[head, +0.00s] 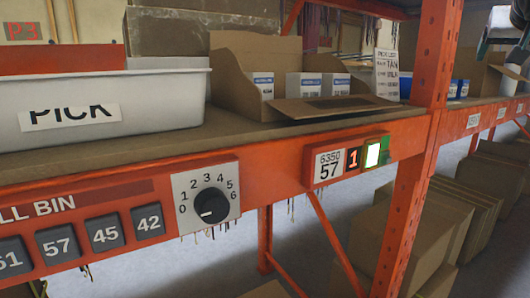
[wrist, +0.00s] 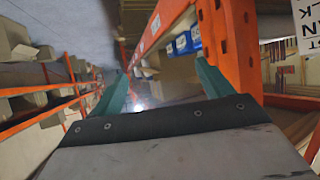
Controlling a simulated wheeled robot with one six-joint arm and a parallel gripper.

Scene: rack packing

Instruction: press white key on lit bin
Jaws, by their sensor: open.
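The lit white key (head: 372,154) glows in a green surround on the orange shelf beam, right of a red digit 1 and a label reading 6350 57 (head: 329,166). Above it on the shelf is an open cardboard bin (head: 247,68) with white boxes with blue labels. In the wrist view, my gripper (wrist: 160,70) has its two teal fingers apart with nothing between them. An orange upright stands just beyond the right finger. Part of my arm shows at the top right of the head view, well away from the key. The key is not visible in the wrist view.
An orange rack upright (head: 424,140) stands right of the key. A white PICK tote (head: 105,105), a numbered dial (head: 211,202) and several dark number buttons (head: 105,232) are on the left. Cardboard boxes (head: 405,240) are stacked behind the upright, below the beam.

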